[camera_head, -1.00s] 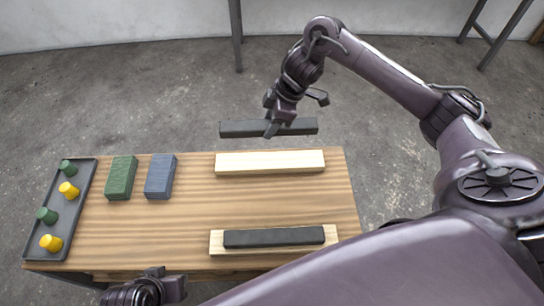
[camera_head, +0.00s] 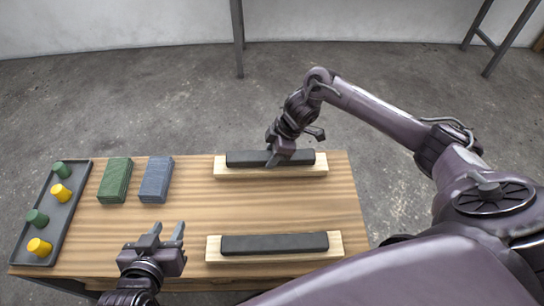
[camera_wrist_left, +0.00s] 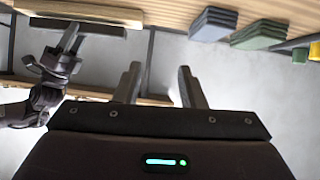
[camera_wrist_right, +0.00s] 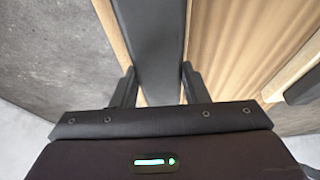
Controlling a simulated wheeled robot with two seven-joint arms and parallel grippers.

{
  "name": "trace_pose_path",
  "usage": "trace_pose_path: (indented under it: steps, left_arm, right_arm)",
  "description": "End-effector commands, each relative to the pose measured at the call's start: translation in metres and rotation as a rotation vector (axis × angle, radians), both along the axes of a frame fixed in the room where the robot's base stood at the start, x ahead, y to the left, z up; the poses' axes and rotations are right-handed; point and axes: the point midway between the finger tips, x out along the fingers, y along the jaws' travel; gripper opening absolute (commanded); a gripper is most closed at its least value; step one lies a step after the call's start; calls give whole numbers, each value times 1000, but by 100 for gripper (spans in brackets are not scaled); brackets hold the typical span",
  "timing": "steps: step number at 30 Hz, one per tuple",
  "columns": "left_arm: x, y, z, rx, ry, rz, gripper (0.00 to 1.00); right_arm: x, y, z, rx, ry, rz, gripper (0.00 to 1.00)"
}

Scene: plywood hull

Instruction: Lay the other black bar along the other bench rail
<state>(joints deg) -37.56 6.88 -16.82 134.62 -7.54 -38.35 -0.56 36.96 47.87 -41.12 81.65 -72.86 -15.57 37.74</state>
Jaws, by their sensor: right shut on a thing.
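The far black bar (camera_head: 240,158) lies along the top of the far pale bench rail (camera_head: 270,172), lengthwise with it. My right gripper (camera_head: 279,160) is shut on this bar near its middle. In the right wrist view the bar (camera_wrist_right: 152,40) runs between the two fingers, with the pale rail beneath it. The near black bar (camera_head: 274,243) lies along the near pale rail (camera_head: 215,250). My left gripper (camera_head: 168,235) is open and empty over the table's front edge, left of the near rail. In the left wrist view its fingers (camera_wrist_left: 158,88) are apart with nothing between them.
A green block stack (camera_head: 115,180) and a blue block stack (camera_head: 156,180) stand left of the far rail. A grey tray (camera_head: 48,222) with green and yellow pegs lies at the table's left end. The wooden tabletop (camera_head: 240,207) is clear between the rails.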

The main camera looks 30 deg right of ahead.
Motion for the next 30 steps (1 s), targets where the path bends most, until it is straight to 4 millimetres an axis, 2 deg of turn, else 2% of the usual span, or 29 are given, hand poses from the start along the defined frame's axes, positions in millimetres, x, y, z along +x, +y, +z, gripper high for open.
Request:
trace_pose_path:
  steps: [3,6,18,19,23,30]
  left_arm:
    - [10,-2,15,-30,-74,6,36]
    - [13,-3,21,-42,-102,8,36]
    - [14,-3,24,-46,-114,9,36]
    - [14,-3,24,-47,-115,9,36]
    - [14,-3,24,-47,-114,8,36]
    - [14,-3,24,-46,-113,8,36]
  right_arm:
    - [1,0,-7,0,-2,1,4]
    - [1,0,-8,0,-2,0,4]
    - [1,0,-12,1,-3,-1,4]
    - [0,0,-12,0,-1,0,45]
    - [0,0,-12,0,-1,0,62]
    - [0,0,-12,0,-1,0,62]
